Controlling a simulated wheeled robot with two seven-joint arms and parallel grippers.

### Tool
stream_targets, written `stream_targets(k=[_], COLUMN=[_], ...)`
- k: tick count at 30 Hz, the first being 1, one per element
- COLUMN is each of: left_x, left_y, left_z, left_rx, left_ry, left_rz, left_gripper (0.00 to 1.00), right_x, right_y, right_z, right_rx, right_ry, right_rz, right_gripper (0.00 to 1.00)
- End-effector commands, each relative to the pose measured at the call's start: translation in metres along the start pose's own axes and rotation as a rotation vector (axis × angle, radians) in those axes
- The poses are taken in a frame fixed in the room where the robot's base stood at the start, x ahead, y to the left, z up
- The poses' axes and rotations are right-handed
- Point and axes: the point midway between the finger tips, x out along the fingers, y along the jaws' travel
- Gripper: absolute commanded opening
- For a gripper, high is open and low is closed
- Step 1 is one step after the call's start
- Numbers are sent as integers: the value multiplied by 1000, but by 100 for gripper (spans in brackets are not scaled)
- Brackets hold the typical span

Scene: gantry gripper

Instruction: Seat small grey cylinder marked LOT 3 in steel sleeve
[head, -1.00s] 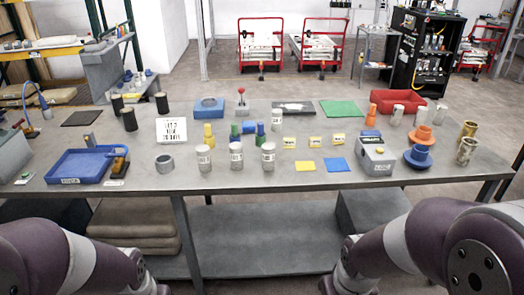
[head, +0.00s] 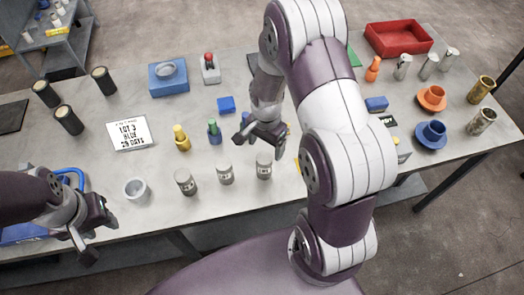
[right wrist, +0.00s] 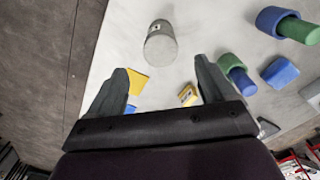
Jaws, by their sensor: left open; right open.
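Three small grey cylinders with labels stand upright in a row: left (head: 186,181), middle (head: 225,174) and right (head: 264,168). Their lettering is too small to tell which is LOT 3. A grey open ring (head: 137,191) stands left of them, and a shiny silver tube (head: 481,122) at the far right; I cannot tell which is the steel sleeve. My right gripper (head: 262,142) is open and empty behind the right cylinder. In the right wrist view a grey cylinder (right wrist: 160,45) lies ahead of its spread fingertips (right wrist: 160,68), apart from them. My left gripper (head: 100,238) is open at the table's front left.
Black cylinders (head: 68,120) are at left, a blue block (head: 168,78) behind. Orange (head: 432,98) and blue (head: 431,133) flanged parts are right of my arm.

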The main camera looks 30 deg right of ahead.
Motion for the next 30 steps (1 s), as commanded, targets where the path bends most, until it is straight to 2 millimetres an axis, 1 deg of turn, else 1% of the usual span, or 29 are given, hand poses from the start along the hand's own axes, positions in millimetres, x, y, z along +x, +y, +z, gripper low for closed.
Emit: stream_targets(k=[1,3,7,10,13,15,18,24,26,27,29,30], left_x=[-4,-6,-9,-20,-31,-32,-33,-32,-32,-32,-32,-32], left_y=[0,0,0,0,0,0,0,0,0,0,0,0], left_z=[0,-1,-1,-2,-4,-4,-4,-4,-4,-4,-4,-4], left_rx=[0,0,0,0,0,0,0,0,0,0,0,0], left_ry=[-1,0,0,0,1,1,1,0,0,0,0,0], left_rz=[0,0,0,0,0,0,0,0,0,0,0,0], left_gripper=[43,43,43,43,43,43,43,43,43,43,43,43], right_x=[11,26,42,54,71,85,95,97,97,97,96,96], right_y=[0,0,-1,-2,-4,-5,-6,-6,-6,-6,-6,-6], right_z=[1,1,0,1,2,2,1,1,1,1,1,1], right_rx=[-2,-3,-5,-6,-7,-7,-7,-7,-7,-7,-7,-7], right_ry=[-3,-2,0,-1,-1,-1,2,3,3,2,2,2], right_rz=[4,3,0,1,2,1,-2,-4,-4,-3,-3,-3], right_gripper=[83,83,83,83,83,83,83,83,63,50,31,18])
